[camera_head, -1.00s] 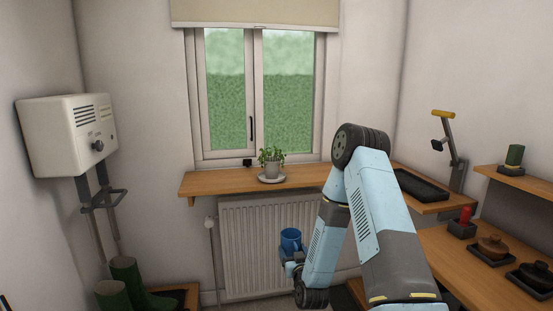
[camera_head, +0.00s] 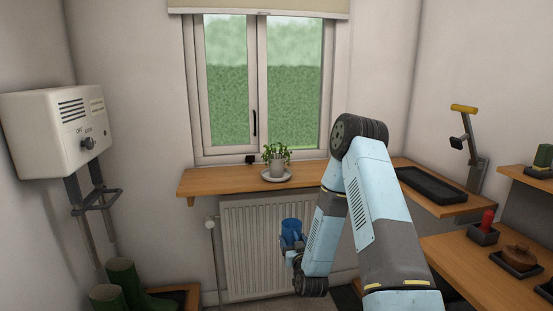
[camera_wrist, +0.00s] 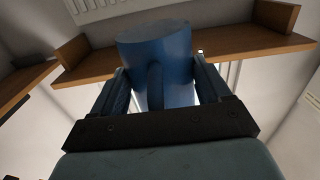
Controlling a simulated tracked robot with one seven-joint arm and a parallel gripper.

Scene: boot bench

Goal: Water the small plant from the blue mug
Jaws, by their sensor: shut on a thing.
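The blue mug (camera_head: 291,230) is held upright by my gripper (camera_head: 291,246), in front of the radiator and below the windowsill shelf. In the wrist view the mug (camera_wrist: 158,55) stands between the two fingers of my gripper (camera_wrist: 160,90), with its handle toward the camera. The fingers are shut on it. What is inside the mug cannot be seen. The small plant (camera_head: 277,158) stands in a light pot on a pale saucer (camera_head: 276,178) on the sill, above and slightly left of the mug.
The wooden sill (camera_head: 225,182) is mostly bare around the plant, with a small dark object (camera_head: 250,160) behind. A radiator (camera_head: 245,250) is below. A black tray (camera_head: 432,185) lies right. Green boots (camera_head: 125,280) and a wall heater (camera_head: 57,132) are left.

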